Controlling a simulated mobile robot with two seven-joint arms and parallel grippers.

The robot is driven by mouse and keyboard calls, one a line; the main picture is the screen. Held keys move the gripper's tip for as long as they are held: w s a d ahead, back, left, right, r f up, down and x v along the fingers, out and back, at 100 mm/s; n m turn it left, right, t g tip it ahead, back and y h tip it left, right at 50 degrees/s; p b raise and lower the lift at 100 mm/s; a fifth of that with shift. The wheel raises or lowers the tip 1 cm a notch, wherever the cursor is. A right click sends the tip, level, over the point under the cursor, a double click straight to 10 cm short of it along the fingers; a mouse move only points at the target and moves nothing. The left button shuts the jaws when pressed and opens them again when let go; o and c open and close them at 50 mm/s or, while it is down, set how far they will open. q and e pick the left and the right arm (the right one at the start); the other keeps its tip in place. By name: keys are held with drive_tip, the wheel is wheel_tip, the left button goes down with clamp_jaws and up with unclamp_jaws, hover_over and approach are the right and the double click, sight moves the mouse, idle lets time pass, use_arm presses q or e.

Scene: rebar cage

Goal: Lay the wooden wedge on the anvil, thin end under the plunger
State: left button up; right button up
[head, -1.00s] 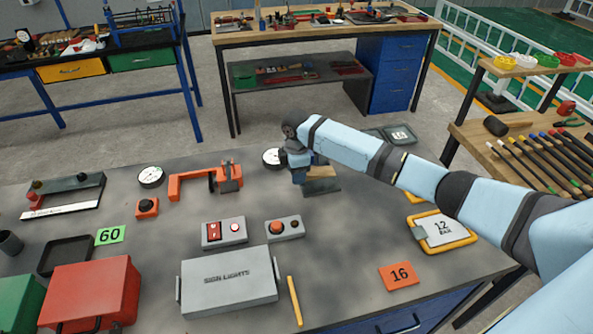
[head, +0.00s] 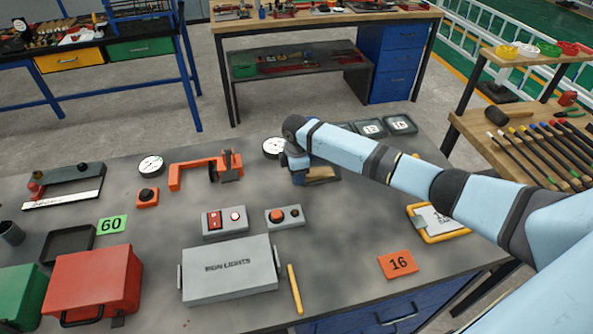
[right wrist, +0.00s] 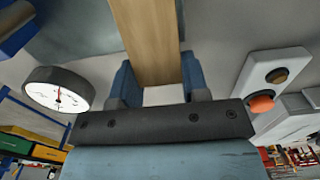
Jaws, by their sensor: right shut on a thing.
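My right gripper (head: 301,172) is shut on the wooden wedge (head: 321,175), low over the far middle of the grey bench. In the right wrist view the wedge (right wrist: 150,40) is a pale wooden bar between the two blue fingers, its far part running out of the top of the picture. A round white dial gauge (head: 274,148) stands just left of my gripper; it also shows in the right wrist view (right wrist: 58,90). My arm and the wedge hide most of what is beneath; I cannot make out the plunger or whether the wedge touches the anvil. My left gripper is out of view.
An orange clamp-like frame (head: 203,170) and another dial (head: 151,166) stand to the left. Two switch boxes (head: 224,221) (head: 285,216) and a grey sign-lights case (head: 230,272) are nearer. Small trays (head: 400,124) lie behind my arm. Bare bench lies right of the switch boxes.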

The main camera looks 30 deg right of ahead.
drive_tip(key=o, duration=1)
wheel_tip(320, 180, up, 20)
drive_tip(key=p, duration=0.7)
drive_tip(key=shift+f, duration=0.15)
idle(0.3)
